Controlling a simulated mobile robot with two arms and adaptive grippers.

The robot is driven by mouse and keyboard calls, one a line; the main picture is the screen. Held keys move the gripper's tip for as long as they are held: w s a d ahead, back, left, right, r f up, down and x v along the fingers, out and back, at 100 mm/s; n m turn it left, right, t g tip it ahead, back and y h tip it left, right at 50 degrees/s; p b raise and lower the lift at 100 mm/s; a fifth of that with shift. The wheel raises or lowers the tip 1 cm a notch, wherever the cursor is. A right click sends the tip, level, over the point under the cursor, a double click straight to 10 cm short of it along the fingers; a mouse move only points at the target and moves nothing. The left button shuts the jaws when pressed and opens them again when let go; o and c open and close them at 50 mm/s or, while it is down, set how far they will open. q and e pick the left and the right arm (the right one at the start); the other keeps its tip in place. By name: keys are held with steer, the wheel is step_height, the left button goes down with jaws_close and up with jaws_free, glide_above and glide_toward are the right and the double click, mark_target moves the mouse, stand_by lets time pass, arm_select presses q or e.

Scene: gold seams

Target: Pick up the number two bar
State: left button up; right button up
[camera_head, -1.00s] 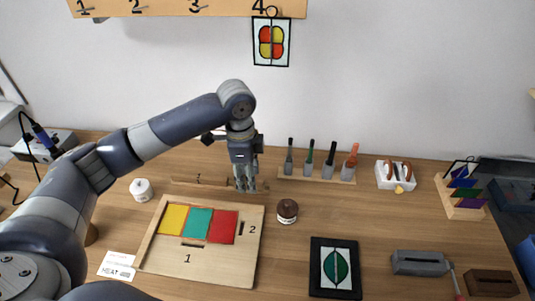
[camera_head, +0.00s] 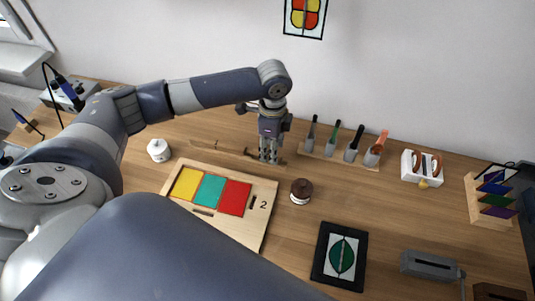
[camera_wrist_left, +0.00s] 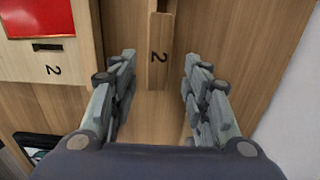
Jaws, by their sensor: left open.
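In the head view, my left gripper (camera_head: 269,155) points down at the right end of the wooden strips behind the board. There it partly hides the number two bar. The board (camera_head: 262,212), with yellow, teal and red panes, has a slot marked "2" at its right. My right gripper is not in view.
A brown-lidded jar (camera_head: 301,191) stands right of the board. A rack of tools (camera_head: 335,158) stands behind and right of the gripper. A framed green leaf panel (camera_head: 340,256) lies in front. A white jar (camera_head: 158,150) is at the left.

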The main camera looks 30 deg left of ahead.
arm_select(q)
steer(key=shift+s+a+f, duration=0.15)
steer(key=shift+s+f, duration=0.05)
steer(key=shift+f, duration=1.3)
steer(key=shift+w, duration=0.1)
steer(key=shift+c, duration=0.8)
jaws_close()
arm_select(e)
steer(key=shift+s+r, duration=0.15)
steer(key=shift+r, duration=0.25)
arm_select(q)
steer(key=shift+r, duration=0.2)
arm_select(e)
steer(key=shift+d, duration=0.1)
